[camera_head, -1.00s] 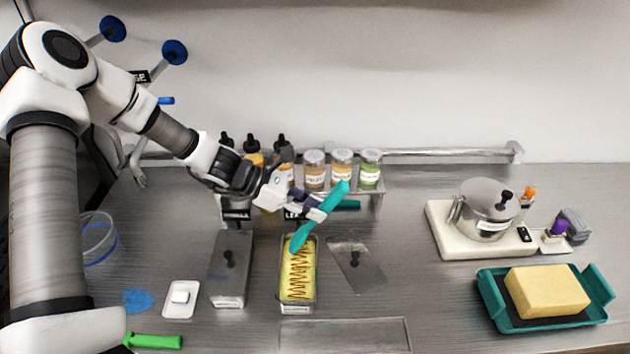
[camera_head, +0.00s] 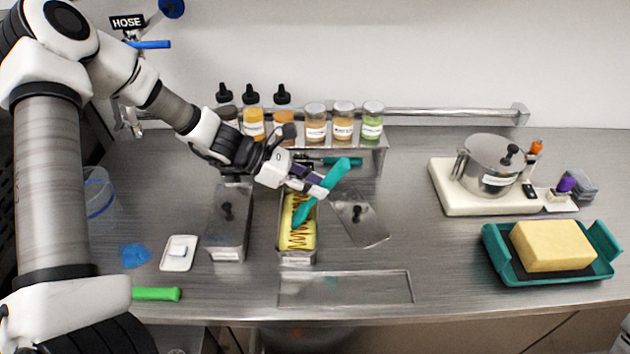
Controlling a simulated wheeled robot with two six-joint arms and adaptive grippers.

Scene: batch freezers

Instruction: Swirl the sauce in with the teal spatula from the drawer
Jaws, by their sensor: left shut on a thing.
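My left gripper (camera_head: 312,182) is shut on the teal spatula (camera_head: 333,179), over the back end of an open metal pan. The spatula is tilted, its handle end up to the right and its lower end reaching into the pan (camera_head: 299,259). The pan holds yellow ice cream (camera_head: 304,236) with a brown zigzag of sauce (camera_head: 298,238) on top. I cannot tell how deep the spatula's tip sits. My right gripper is not in view.
A lidded metal pan (camera_head: 231,235) stands left of the open one, and a loose lid (camera_head: 362,222) lies right of it. Bottles and jars (camera_head: 315,124) stand on a shelf behind. A pot (camera_head: 488,168) and a teal tray (camera_head: 500,262) with a yellow block are at right.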

